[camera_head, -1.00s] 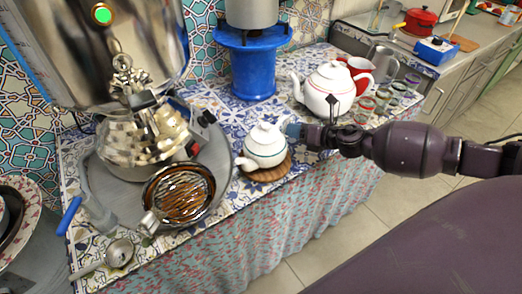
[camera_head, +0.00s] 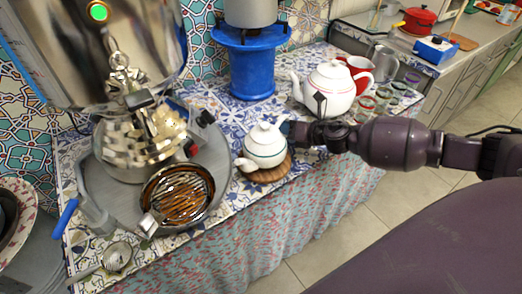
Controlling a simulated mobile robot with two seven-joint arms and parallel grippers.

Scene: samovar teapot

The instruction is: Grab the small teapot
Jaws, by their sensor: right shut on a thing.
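The small white teapot (camera_head: 265,146) with a thin green line stands upright on a round brown wooden coaster (camera_head: 270,173) near the table's front edge. Its spout points left. My right gripper (camera_head: 291,131) comes in from the right and is shut on the small teapot's right side, where the handle is; the fingertips partly hide the handle. A larger white teapot (camera_head: 327,88) with a red line stands behind my right gripper. My left gripper is not in view.
A large metal samovar (camera_head: 130,50) stands on a grey tray at left, with a brown strainer dish (camera_head: 178,196) close by. A blue stand (camera_head: 252,65) is behind. Several glasses (camera_head: 382,98) and a red-and-white jug (camera_head: 360,75) are at back right.

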